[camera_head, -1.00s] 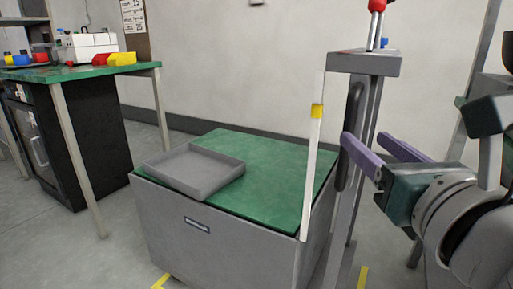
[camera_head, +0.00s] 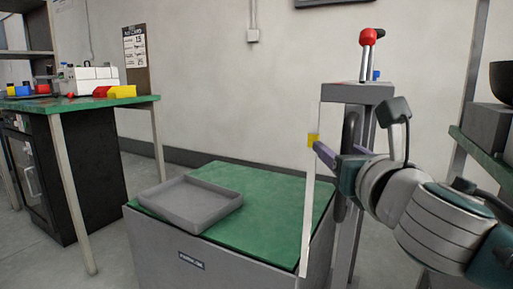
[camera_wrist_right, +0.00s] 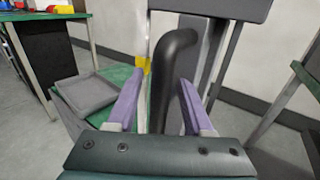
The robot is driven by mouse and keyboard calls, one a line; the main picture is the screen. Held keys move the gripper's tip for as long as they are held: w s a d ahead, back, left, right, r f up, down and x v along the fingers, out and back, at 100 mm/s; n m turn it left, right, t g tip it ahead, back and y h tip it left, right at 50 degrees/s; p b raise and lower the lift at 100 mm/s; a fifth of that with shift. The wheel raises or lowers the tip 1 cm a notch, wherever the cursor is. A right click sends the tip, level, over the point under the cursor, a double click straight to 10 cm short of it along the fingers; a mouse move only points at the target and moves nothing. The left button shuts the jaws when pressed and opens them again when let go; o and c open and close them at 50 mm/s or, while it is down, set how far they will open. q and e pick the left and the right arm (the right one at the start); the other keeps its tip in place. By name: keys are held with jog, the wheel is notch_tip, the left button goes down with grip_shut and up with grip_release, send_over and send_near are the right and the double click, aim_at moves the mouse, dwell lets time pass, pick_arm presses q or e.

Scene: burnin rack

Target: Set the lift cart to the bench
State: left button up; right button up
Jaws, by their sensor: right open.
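The lift cart is a grey box (camera_head: 185,248) with a green top (camera_head: 262,215), lower than the green bench (camera_head: 78,104) at the left. Its grey post (camera_head: 352,92) carries a black upright handle (camera_head: 350,130), a red-knobbed lever (camera_head: 368,38) and a blue button (camera_head: 377,75). A white strip (camera_head: 309,205) with a yellow marker (camera_head: 313,140) stands beside the post. My right gripper (camera_head: 337,152) is open at the handle. In the right wrist view the handle (camera_wrist_right: 178,60) stands between its purple fingers, with gaps visible. My left gripper is not in view.
A grey tray (camera_head: 190,204) lies on the cart's green top. The bench holds a white device (camera_head: 92,78) and yellow blocks (camera_head: 122,91); a black cabinet (camera_head: 80,165) stands beneath. A shelf (camera_head: 485,145) stands at the right. Floor shows between cart and bench.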

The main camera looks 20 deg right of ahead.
jog(key=shift+c, duration=0.3)
grip_shut()
dwell(1.0)
